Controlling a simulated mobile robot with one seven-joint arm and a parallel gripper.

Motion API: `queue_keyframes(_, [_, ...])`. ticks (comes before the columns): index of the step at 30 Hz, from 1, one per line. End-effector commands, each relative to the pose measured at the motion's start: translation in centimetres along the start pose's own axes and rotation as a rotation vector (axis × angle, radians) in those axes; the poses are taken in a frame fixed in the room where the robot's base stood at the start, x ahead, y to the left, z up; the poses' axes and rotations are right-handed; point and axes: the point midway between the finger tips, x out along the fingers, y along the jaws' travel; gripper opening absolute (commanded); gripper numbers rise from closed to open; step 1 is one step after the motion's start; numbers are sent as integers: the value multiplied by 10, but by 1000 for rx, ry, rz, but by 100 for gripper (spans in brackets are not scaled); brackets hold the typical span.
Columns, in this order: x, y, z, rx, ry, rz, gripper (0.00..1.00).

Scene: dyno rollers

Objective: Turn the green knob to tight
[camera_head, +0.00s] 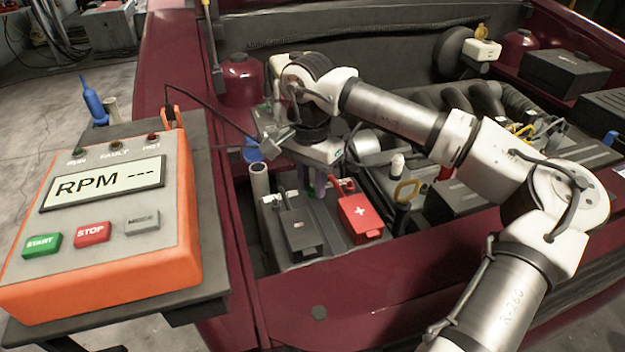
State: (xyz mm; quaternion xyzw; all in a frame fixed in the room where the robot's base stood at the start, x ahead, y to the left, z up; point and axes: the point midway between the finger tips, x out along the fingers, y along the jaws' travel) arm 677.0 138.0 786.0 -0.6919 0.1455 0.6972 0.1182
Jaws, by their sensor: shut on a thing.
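My gripper (318,186) points down over the back of the battery (335,249) in the engine bay. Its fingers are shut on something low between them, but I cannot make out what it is. No green knob can be told apart in this view; the wrist, the fingers and the battery's covers hide that spot. The black terminal cover (300,233) is in front and to the left of the fingers. The red terminal cover with a plus sign (360,216) is in front and to the right.
An orange console (188,262) reading "RPM ---" stands on a cart at the left. The car's dark red front edge (400,275) runs below the battery. A thin cable passes left of my wrist.

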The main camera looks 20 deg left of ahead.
Motion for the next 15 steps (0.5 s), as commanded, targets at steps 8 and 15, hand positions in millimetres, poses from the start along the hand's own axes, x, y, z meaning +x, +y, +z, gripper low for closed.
queue_keyframes(8, [0, 0, 0, -6, 0, -1, 2])
queue_keyframes(15, [0, 0, 0, -5, 0, -1, 43])
